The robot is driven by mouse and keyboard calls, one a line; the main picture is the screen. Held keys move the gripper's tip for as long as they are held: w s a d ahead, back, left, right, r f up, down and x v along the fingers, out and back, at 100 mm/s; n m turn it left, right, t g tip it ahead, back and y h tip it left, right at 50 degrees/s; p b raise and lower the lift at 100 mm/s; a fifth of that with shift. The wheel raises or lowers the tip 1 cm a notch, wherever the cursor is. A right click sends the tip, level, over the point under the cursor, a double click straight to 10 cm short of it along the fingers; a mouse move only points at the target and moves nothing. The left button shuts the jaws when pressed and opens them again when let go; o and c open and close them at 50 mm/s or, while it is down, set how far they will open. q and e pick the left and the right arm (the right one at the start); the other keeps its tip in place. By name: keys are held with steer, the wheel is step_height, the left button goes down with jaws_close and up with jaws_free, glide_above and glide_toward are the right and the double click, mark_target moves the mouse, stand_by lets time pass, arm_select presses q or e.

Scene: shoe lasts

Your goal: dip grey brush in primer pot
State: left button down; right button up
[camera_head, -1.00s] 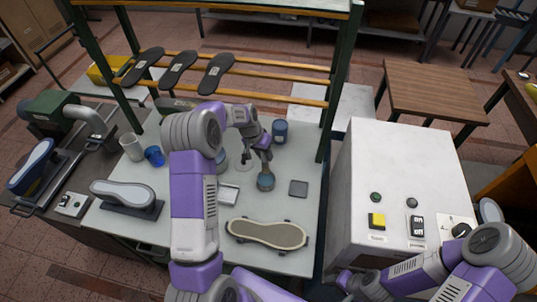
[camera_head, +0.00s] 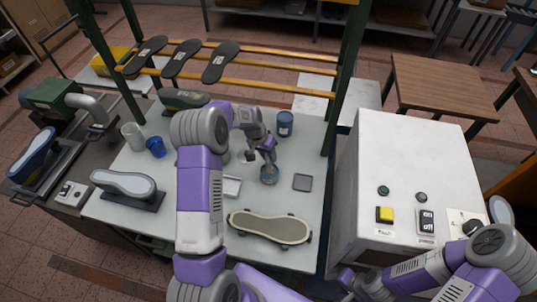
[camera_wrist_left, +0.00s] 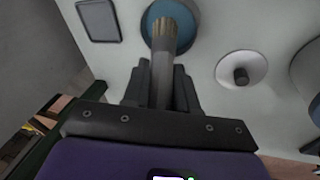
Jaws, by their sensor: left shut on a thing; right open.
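The primer pot is most likely the small round blue-grey pot (camera_head: 269,175) on the light table, in the middle. In the left wrist view a round blue vessel (camera_wrist_left: 150,22) lies beyond the fingertips. My left gripper (camera_wrist_left: 160,78) is shut on the grey brush (camera_wrist_left: 163,50), whose pale bristles point at this vessel and overlap its opening. I cannot tell how deep the bristles reach. In the head view my left gripper (camera_head: 268,154) is just above the pot, and the brush is hardly visible. My right arm is at the lower right, but its gripper is not visible.
A dark blue can (camera_head: 285,124) stands behind the pot. A dark square pad (camera_head: 302,182) lies right of it, and a shoe-shaped board (camera_head: 268,227) in front. A white dish with a dark knob (camera_wrist_left: 241,72) is close by. A white control cabinet (camera_head: 400,160) stands right.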

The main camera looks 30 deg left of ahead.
arm_select(q)
steer(key=shift+f+b, duration=0.5)
steer(key=shift+f, duration=0.1)
stand_by(0.7)
steer(key=shift+f, duration=0.1)
stand_by(1.4)
steer(key=shift+r+p, duration=1.7)
steer(key=shift+r, duration=1.9)
steer(key=shift+f, duration=0.1)
